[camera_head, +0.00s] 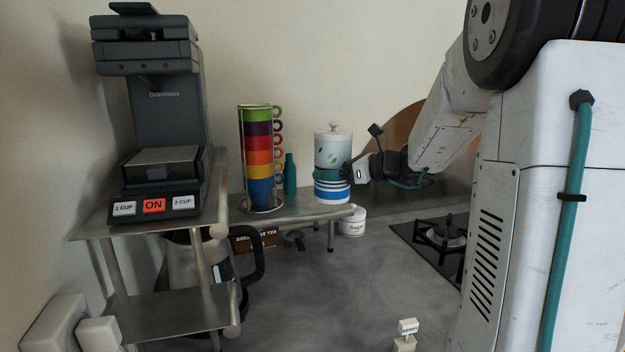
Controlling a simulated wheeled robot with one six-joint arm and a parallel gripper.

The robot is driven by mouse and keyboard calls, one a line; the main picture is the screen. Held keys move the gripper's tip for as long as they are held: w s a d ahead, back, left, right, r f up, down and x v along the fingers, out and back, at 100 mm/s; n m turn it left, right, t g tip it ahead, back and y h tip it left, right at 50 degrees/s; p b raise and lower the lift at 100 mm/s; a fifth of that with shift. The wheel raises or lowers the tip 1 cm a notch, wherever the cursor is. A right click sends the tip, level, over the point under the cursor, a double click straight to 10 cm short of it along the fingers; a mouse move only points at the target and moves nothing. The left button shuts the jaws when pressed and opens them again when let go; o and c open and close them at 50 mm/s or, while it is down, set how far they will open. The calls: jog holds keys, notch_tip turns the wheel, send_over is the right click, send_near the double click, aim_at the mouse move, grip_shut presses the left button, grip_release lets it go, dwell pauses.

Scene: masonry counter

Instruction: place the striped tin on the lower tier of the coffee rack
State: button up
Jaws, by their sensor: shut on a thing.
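The striped tin (332,191), blue and white, is at the right end of the metal shelf (290,212). My gripper (334,174) reaches in from the right, its teal fingers shut around the tin's upper part. I cannot tell whether the tin touches the shelf. A white lidded canister (333,147) with leaf marks shows directly above the fingers; they hide its lower edge. The coffee rack (88,228) stands at the left, with a coffee machine (158,125) on its upper tier. Its lower tier (175,309) looks bare.
A stack of coloured mugs (258,155) and a teal bottle (290,177) stand left of the tin. A dark-handled pot (187,262) is behind the rack's lower tier. A sugar jar (352,222) and hob (432,240) are right. The counter's middle (330,295) is clear.

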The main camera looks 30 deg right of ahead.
jog(key=shift+w+d+f, duration=0.55)
jog(key=shift+w+f, duration=0.2)
jog(key=shift+w, duration=1.05)
jog(key=shift+w+d+f, duration=0.6)
jog(key=shift+w+f, duration=0.15)
jog(key=shift+w, duration=1.05)
jog(key=shift+w+d+f, duration=0.55)
jog(key=shift+w+f, duration=0.2)
jog(key=shift+w, duration=1.05)
jog(key=shift+f, duration=0.2)
jog(key=o, duration=1.1)
jog(key=shift+c, duration=0.2)
jog(key=shift+r, duration=0.1)
